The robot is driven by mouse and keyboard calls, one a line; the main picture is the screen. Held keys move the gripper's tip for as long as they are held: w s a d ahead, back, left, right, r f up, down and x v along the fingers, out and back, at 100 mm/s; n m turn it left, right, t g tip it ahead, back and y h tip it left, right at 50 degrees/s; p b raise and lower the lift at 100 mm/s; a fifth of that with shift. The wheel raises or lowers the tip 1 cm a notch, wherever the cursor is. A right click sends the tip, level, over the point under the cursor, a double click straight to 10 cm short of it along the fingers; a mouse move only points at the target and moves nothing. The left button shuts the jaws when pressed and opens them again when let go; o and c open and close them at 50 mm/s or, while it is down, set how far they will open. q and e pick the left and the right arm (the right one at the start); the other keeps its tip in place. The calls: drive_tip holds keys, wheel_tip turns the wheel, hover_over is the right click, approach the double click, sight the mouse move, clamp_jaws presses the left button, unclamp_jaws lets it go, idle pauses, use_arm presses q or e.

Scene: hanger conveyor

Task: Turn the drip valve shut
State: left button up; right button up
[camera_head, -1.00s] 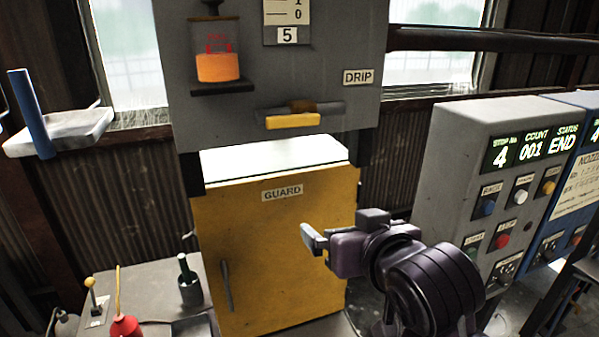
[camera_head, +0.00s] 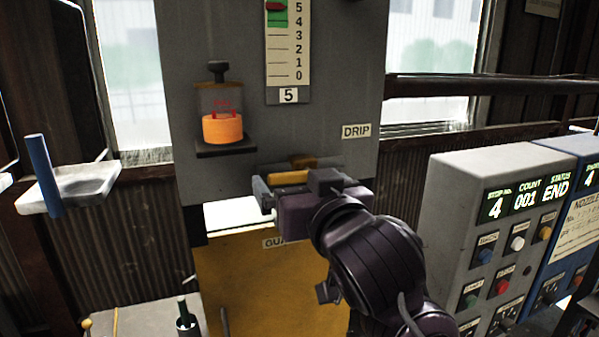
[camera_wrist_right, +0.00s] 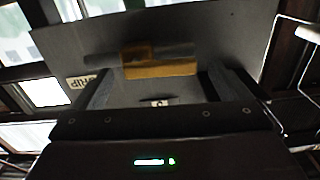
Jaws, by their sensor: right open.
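The drip valve has a yellow lever (camera_head: 288,177) lying level along a dark grey pipe at the lower part of the grey machine panel, beside the DRIP label (camera_head: 356,131). In the right wrist view the yellow lever (camera_wrist_right: 160,69) runs across the picture ahead of the fingers. My right gripper (camera_head: 265,197) is open and empty, just in front of and slightly below the lever, partly covering the pipe's underside. In the wrist view its two fingers (camera_wrist_right: 160,88) stand wide apart with the lever beyond them. I cannot tell whether they touch it. My left gripper is not in view.
An orange-filled jar (camera_head: 222,118) sits on a small shelf left of the valve. The yellow guard door (camera_head: 270,290) is below, partly hidden by my right arm. A grey control box (camera_head: 455,215) stands at the right. A white tray (camera_head: 90,187) is at the left.

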drive_tip(key=shift+w, duration=0.25)
drive_tip(key=shift+c, duration=0.2)
